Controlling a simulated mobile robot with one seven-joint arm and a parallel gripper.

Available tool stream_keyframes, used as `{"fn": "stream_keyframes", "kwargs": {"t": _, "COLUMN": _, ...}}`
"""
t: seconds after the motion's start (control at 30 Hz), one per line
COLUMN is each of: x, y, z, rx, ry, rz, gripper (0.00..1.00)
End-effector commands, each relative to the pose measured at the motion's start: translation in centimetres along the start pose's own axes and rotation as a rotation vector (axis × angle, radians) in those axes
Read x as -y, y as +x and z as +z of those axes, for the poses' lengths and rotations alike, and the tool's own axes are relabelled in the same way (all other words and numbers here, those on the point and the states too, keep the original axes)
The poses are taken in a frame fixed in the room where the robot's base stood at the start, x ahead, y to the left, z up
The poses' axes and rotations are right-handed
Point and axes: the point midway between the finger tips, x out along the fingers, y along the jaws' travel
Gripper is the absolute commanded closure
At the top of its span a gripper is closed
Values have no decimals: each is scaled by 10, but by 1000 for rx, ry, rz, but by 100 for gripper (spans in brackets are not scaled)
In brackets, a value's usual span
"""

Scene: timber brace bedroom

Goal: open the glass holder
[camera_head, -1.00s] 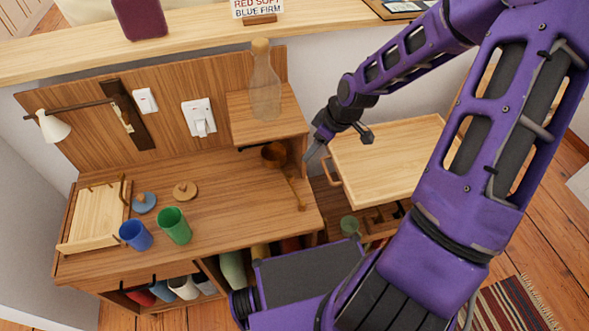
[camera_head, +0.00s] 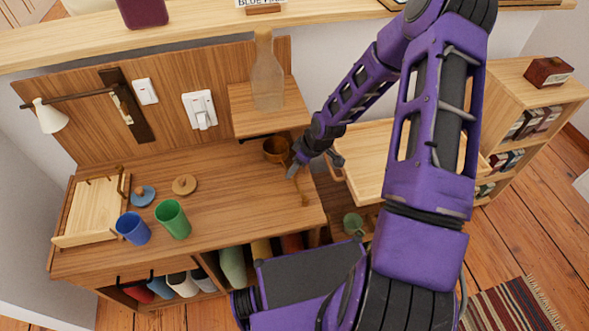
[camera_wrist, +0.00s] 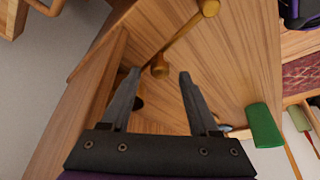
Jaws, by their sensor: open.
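I cannot tell for sure which piece is the glass holder. A brown metal cup-like piece (camera_head: 277,149) with a long thin rod (camera_head: 302,188) is at the right end of the wooden desk, below a small raised shelf. My gripper (camera_head: 315,167) is open and empty, beside the rod at the desk's right end. In the wrist view my fingers (camera_wrist: 158,76) point toward the rod's lower knob (camera_wrist: 160,66), which shows between the fingertips. Whether they touch it is unclear.
A clear bottle (camera_head: 266,75) stands on the raised shelf (camera_head: 247,122). A blue cup (camera_head: 133,229), a green cup (camera_head: 173,220) and a wooden rack (camera_head: 92,209) are at the desk's left. A pale wooden surface (camera_head: 365,150) lies right of my gripper.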

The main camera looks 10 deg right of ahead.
Motion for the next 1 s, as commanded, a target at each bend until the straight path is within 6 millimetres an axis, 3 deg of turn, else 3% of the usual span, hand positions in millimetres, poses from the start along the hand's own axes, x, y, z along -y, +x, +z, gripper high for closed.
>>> {"fn": "stream_keyframes", "kwargs": {"t": 0.13, "x": 0, "y": 11, "z": 0, "rx": 2, "ry": 0, "rz": 0, "gripper": 39}}
{"fn": "stream_keyframes", "kwargs": {"t": 0.43, "x": 0, "y": 13, "z": 0, "rx": 1, "ry": 0, "rz": 0, "gripper": 39}}
{"fn": "stream_keyframes", "kwargs": {"t": 0.8, "x": 0, "y": 12, "z": 0, "rx": 1, "ry": 0, "rz": 0, "gripper": 100}}
{"fn": "stream_keyframes", "kwargs": {"t": 1.0, "x": 0, "y": 12, "z": 0, "rx": 1, "ry": 0, "rz": 0, "gripper": 100}}
